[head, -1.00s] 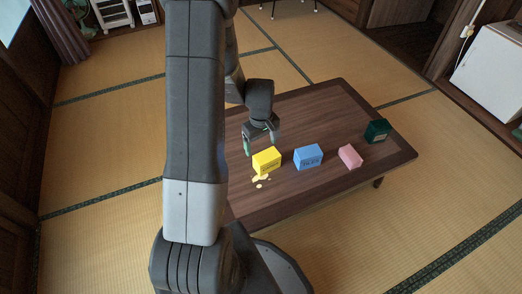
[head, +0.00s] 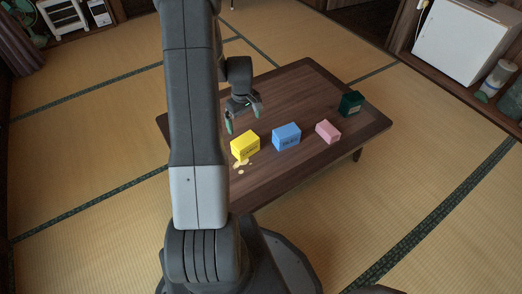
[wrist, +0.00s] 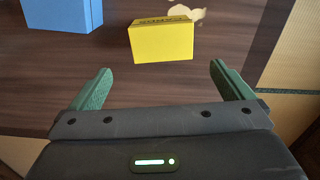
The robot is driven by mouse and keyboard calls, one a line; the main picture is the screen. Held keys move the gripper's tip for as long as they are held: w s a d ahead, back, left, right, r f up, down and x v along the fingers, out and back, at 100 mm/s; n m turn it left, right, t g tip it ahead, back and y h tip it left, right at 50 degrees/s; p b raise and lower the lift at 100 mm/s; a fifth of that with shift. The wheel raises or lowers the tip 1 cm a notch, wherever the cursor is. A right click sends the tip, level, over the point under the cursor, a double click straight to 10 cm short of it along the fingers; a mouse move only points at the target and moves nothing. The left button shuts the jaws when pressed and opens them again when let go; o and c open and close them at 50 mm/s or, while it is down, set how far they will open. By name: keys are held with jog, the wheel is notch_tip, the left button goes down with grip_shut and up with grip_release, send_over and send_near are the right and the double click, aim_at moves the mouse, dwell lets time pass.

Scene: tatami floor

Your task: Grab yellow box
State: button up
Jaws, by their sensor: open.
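The yellow box (head: 245,144) sits on the dark wooden low table, at the left end of a row of boxes. Pale yellow patches lie on the table beside it. My gripper (head: 243,115) is open and empty, above the table just behind the yellow box in the head view. In the wrist view the yellow box (wrist: 161,41) is ahead of the two green fingertips, and my gripper (wrist: 160,85) has nothing between its fingers. The box stands apart from both fingers.
A blue box (head: 286,137) stands just right of the yellow one. A pink box (head: 328,131) and a dark green box (head: 351,104) stand farther right on the table (head: 300,90). Bare tabletop lies behind the row. A white cabinet (head: 465,40) stands at the back right.

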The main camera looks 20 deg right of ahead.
aim_at(245, 139)
notch_tip(245, 139, down, 9)
jog(key=shift+r+b, duration=0.2)
jog(key=shift+b, duration=1)
notch_tip(245, 139, down, 5)
jog(key=shift+a+f+b, duration=0.15)
jog(key=shift+b, duration=1.1)
jog(key=c, duration=0.9)
